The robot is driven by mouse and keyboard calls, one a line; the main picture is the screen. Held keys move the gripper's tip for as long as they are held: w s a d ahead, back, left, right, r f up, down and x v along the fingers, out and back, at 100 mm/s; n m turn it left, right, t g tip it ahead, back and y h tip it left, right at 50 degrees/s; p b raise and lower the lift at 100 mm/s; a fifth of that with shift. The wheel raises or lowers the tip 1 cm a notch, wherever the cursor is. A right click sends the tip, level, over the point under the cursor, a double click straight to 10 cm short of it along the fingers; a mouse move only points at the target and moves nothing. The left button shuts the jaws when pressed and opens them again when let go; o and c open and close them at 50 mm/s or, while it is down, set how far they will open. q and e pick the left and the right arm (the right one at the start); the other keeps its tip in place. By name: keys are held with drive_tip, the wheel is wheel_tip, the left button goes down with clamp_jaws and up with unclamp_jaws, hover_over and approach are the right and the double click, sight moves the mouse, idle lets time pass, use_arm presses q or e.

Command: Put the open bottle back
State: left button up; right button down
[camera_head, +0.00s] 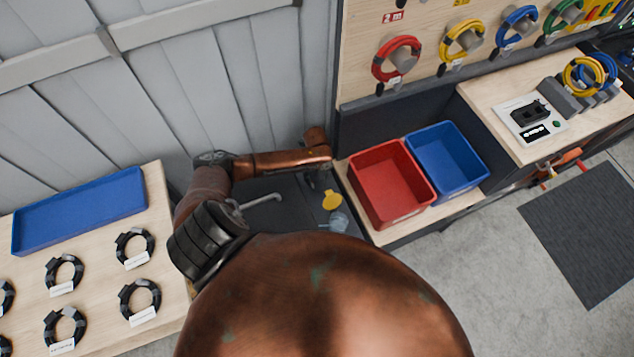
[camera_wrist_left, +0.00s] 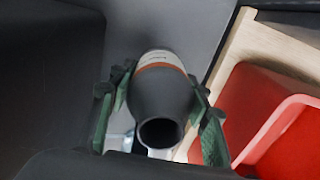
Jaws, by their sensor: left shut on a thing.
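My left gripper (camera_wrist_left: 157,122) is shut on a dark bottle (camera_wrist_left: 160,95) with a pale and orange band, its fingers on either side of the bottle. The bottle's round mouth is open and faces the wrist camera; I see no cap on it. In the head view my left gripper (camera_head: 316,180) is small and hangs over the dark counter, left of the red bin. I cannot make out the bottle there. My right gripper is not in view.
A red bin (camera_head: 385,185) and a blue bin (camera_head: 447,158) stand side by side on a low wooden shelf. A yellow item (camera_head: 332,200) and a clear vessel (camera_head: 338,221) are on the dark counter (camera_head: 285,218), near a metal tap (camera_head: 262,199). A blue tray (camera_head: 80,210) lies left.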

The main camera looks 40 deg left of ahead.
sight(317, 182)
use_arm(q)
drive_tip(key=shift+f, duration=1.85)
drive_tip(key=shift+f, duration=0.1)
drive_tip(key=shift+f+b, duration=0.15)
drive_tip(key=shift+b, duration=0.2)
drive_tip(key=o, duration=1.4)
drive_tip(key=shift+c, duration=0.2)
wheel_tip(317, 182, up, 12)
drive_tip(key=p, duration=0.1)
drive_tip(key=shift+r, duration=0.25)
